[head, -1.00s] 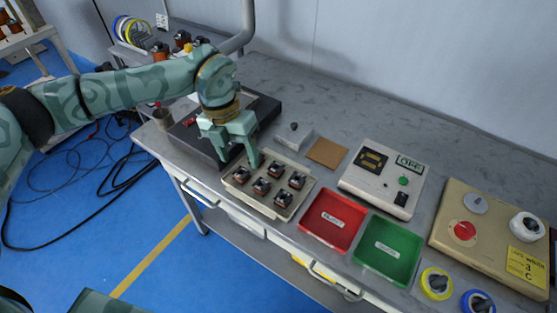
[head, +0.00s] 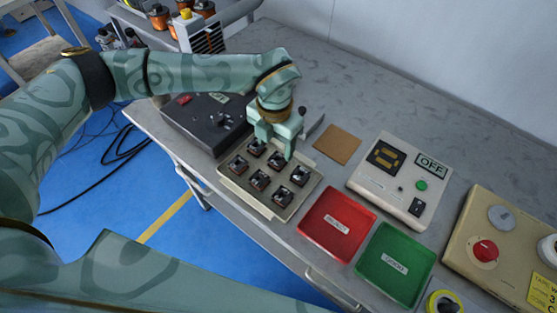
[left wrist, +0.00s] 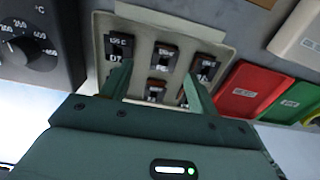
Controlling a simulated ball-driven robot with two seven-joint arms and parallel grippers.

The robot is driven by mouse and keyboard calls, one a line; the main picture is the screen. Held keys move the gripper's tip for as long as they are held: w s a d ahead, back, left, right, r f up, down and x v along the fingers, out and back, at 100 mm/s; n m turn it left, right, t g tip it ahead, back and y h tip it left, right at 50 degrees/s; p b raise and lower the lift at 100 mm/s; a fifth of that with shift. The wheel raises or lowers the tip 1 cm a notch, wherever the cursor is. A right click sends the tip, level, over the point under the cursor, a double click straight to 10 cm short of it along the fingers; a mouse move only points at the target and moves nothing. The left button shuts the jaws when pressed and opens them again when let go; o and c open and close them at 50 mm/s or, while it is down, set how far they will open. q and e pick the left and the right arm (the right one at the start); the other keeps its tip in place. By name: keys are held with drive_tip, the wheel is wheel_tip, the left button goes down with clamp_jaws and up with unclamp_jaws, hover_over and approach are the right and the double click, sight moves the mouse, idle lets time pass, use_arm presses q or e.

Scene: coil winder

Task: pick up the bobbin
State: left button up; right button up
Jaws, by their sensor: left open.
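Several small bobbins with dark tops and copper-brown windings sit in rows in a beige tray (head: 237,188) on the bench. One bobbin (head: 277,161) at the back middle is close to my left gripper (head: 275,154). The gripper points down over the back row, open, with a finger on either side of that area. In the left wrist view the fingers (left wrist: 157,78) stand apart over the tray, with a bobbin (left wrist: 163,57) between them. I cannot tell whether the fingers touch any bobbin. My right gripper is not in view.
A dark box with a dial (left wrist: 35,45) stands left of the tray. A red tray (head: 337,224) and a green tray (head: 396,264) lie to the right. Behind them are a brown pad (head: 338,144) and a meter box reading OFF (head: 400,178).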

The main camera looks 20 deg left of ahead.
sight(278, 162)
use_arm(q)
drive_tip(key=shift+s+f, duration=0.1)
drive_tip(key=shift+f, duration=0.45)
drive_tip(key=f, duration=0.1)
drive_tip(key=f+b, duration=0.1)
drive_tip(key=f, duration=0.2)
drive_tip(key=shift+d+f+b, duration=0.3)
drive_tip(key=shift+f+b, duration=0.05)
drive_tip(key=shift+f, duration=0.05)
drive_tip(key=shift+r, duration=0.1)
drive_tip(key=c, duration=1.1)
